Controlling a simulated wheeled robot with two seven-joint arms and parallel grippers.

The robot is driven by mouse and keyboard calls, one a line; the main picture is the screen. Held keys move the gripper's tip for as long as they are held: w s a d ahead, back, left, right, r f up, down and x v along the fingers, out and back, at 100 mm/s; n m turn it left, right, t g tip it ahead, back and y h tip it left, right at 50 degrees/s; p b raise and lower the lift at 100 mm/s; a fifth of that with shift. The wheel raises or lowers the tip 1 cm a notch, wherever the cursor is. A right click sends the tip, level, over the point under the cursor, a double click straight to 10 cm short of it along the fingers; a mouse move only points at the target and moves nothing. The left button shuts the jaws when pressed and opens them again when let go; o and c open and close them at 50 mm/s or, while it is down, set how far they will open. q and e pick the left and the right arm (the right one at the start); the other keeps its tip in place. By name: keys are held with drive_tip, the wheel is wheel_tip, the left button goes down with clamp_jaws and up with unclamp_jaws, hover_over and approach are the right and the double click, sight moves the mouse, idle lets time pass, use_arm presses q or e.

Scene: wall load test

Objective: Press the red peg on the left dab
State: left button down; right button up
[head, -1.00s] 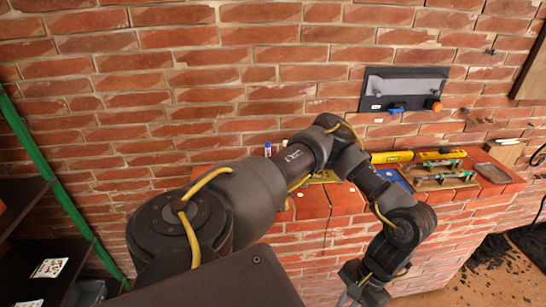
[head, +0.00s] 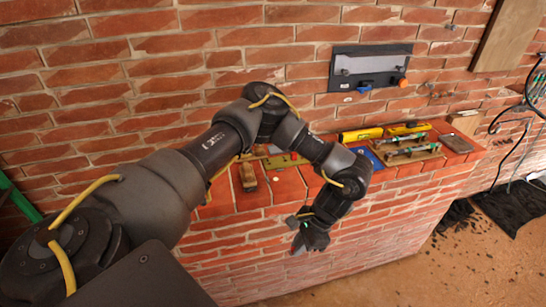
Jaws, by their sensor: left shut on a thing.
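My left gripper (head: 308,242) hangs in front of the low brick wall, below its red top ledge, pointing down. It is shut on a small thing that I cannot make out. A dark panel (head: 372,58) with a grey strip is fixed to the brick wall behind. A blue piece (head: 364,88) and an orange round piece (head: 403,82) sit at its lower edge. I cannot pick out a red peg or the dabs for certain. My right gripper is out of view.
The red ledge (head: 288,187) carries a wooden block (head: 248,176), a yellow level (head: 361,135), a blue sheet (head: 367,157) and a board with green-ended tools (head: 411,152). Cables (head: 510,135) hang at the right. Brown floor (head: 420,272) lies open in front.

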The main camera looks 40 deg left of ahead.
use_arm(q)
drive_tip(key=w+a+r+m+t, duration=0.4)
drive_tip(key=w+a+m, duration=0.3)
drive_tip(key=a+m, duration=0.4)
drive_tip(key=w+a+r+m+t+h, duration=0.1)
drive_tip(key=w+a+r+m+t, duration=0.3)
drive_tip(key=w+a+m, duration=0.4)
drive_tip(key=a+r+m, duration=0.1)
drive_tip(key=a+m, duration=0.2)
drive_tip(key=m, duration=0.3)
drive_tip(key=shift+w+r+h, duration=0.25)
drive_tip(key=shift+w+h, duration=0.05)
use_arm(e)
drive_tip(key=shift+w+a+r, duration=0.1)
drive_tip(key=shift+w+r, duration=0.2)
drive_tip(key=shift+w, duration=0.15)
use_arm(q)
drive_tip(key=shift+f, duration=0.1)
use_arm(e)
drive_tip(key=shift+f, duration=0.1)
